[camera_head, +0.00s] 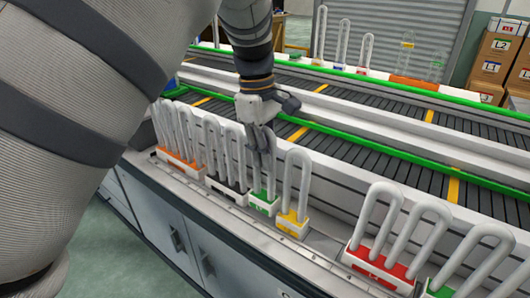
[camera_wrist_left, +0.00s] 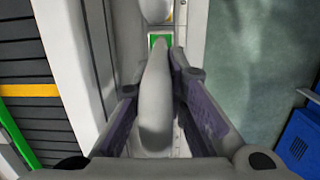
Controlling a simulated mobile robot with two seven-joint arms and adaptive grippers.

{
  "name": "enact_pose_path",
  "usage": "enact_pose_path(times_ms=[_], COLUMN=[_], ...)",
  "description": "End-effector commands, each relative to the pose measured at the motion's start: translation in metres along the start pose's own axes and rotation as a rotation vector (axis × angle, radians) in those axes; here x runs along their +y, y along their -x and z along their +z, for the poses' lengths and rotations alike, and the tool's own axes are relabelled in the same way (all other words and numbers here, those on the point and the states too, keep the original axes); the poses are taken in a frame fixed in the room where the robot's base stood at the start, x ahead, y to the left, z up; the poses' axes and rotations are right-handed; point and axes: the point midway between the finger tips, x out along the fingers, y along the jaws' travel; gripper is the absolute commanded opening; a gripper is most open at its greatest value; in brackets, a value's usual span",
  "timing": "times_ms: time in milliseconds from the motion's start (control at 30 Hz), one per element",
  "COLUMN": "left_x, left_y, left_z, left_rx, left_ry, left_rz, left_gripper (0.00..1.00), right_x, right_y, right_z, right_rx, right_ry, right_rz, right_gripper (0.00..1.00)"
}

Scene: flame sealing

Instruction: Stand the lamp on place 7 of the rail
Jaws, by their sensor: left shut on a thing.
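The rail (camera_head: 235,222) runs along the front of the conveyor and carries white U-shaped lamps in coloured bases. My left gripper (camera_head: 263,150) points down at the top of a lamp with a green base (camera_head: 263,204), between the black-based and yellow-based ones. In the left wrist view the left gripper (camera_wrist_left: 160,95) has its fingers on both sides of that lamp (camera_wrist_left: 154,105), shut on its tube. The green base (camera_wrist_left: 158,40) shows beyond the fingertips; whether it touches the rail I cannot tell. Place numbers are too small to read. My right gripper is out of view.
Neighbouring lamps stand close: black base (camera_head: 228,190) on the left, yellow base (camera_head: 292,222) on the right. Orange-based lamps (camera_head: 182,168) stand farther left. A gap separates the yellow base from the red base (camera_head: 378,268). Conveyors (camera_head: 400,160) lie behind.

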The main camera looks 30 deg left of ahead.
Motion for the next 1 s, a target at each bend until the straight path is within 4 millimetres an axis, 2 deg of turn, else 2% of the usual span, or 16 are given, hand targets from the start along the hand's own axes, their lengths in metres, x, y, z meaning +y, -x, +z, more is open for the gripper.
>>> enact_pose_path(times_ms=[667,1000], left_x=[0.0002,0.0001], left_y=[-0.0003,-0.0069], left_z=[0.0000,-0.0006], left_rx=[0.002,0.001], left_ry=[-0.005,-0.006], left_rz=[0.004,0.003], left_gripper=[0.00,0.00], right_x=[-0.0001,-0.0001], right_y=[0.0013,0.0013], right_z=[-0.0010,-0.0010], right_rx=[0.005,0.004], right_ry=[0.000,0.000], right_rz=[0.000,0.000], right_gripper=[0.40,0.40])
